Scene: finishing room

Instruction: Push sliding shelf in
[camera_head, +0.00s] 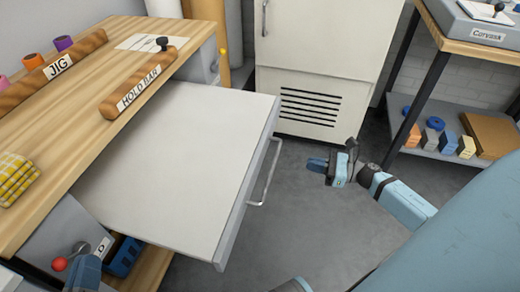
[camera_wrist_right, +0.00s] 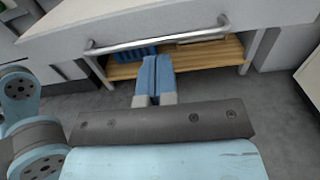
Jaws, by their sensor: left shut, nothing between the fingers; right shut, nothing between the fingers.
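The sliding shelf (camera_head: 180,165) is a pale flat panel, pulled out from under the wooden bench top. A metal bar handle (camera_head: 266,172) runs along its front edge. In the right wrist view the handle (camera_wrist_right: 160,45) crosses near the top, below the shelf's front edge (camera_wrist_right: 150,27). My right gripper (camera_head: 316,164) is shut and empty, in front of the handle and apart from it. Its fingers also show in the right wrist view (camera_wrist_right: 156,68), pointing toward the shelf. My left gripper (camera_head: 86,272) is partly in view at the lower left, shut, near a red-knobbed lever.
The wooden bench (camera_head: 90,75) carries a JIG block (camera_head: 60,66), a HOLD BAR block (camera_head: 138,85) and yellow checked cloth (camera_head: 16,178). A red knob (camera_head: 60,264) and blue bin (camera_head: 124,256) sit below. A cream cabinet (camera_head: 320,65) stands behind. Grey floor is clear before the shelf.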

